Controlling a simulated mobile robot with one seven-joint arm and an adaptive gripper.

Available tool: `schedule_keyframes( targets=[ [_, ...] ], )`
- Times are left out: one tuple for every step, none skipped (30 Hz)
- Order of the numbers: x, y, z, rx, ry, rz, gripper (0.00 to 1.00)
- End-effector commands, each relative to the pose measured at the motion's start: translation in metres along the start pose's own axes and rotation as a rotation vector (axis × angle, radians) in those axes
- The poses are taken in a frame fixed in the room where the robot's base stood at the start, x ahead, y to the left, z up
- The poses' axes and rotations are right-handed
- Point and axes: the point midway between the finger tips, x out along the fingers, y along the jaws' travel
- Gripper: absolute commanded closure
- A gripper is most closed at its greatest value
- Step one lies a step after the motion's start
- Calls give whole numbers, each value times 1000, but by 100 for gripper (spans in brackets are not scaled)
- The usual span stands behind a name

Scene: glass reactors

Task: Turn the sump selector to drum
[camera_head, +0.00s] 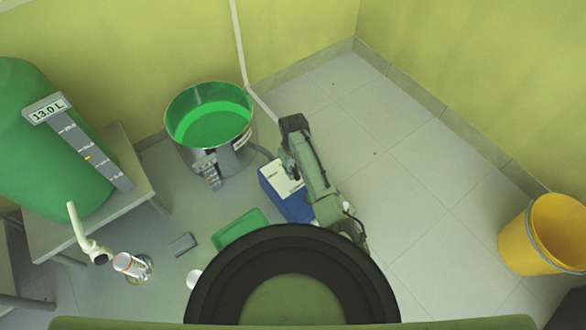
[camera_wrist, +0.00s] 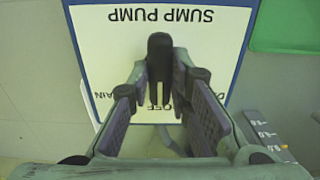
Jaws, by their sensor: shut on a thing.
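The sump pump box (camera_head: 270,178) is blue with a white top and stands on the floor beside the metal drum (camera_head: 232,160). Its white face (camera_wrist: 100,40), lettered SUMP PUMP, shows upside down in the wrist view. The black selector (camera_wrist: 158,50) stands on this face between my fingers. My gripper (camera_wrist: 161,86) is shut on the selector, one finger on each side. The OFF lettering shows by the selector's lower end; the other position labels are partly hidden by my fingers. In the head view my gripper (camera_head: 290,138) is over the box and the selector is hidden.
The drum holds green liquid. A green tray (camera_head: 240,228) lies left of the box. A large green vessel (camera_head: 45,150) with a 13.0 L gauge (camera_head: 78,140) stands on a bench at left. A yellow bucket (camera_head: 545,235) stands at right.

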Motion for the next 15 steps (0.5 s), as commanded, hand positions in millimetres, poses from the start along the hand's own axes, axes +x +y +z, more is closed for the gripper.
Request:
schedule_keyframes(
  targets=[
    [-1, 0, 0, -7, 0, 0, 100],
    [-1, 0, 0, -14, 0, 0, 100],
    [-1, 0, 0, -25, 0, -1, 100],
    [-1, 0, 0, -35, -1, -1, 100],
    [-2, 0, 0, -47, -1, -1, 100],
    [-2, 0, 0, -65, -1, -1, 100],
    [-2, 0, 0, -81, -2, -1, 100],
    [-2, 0, 0, -98, -2, -1, 100],
    [-2, -1, 0, -125, -2, -1, 100],
    [-2, -1, 0, -146, -2, -1, 100],
    [-2, -1, 0, -169, -1, -1, 100],
    [-2, -1, 0, -200, -1, -2, 100],
    [-2, -1, 1, -225, -2, -3, 100],
    [-2, -1, 1, -251, -2, -3, 100],
    [-2, -1, 1, -286, -3, -2, 100]
  ],
)
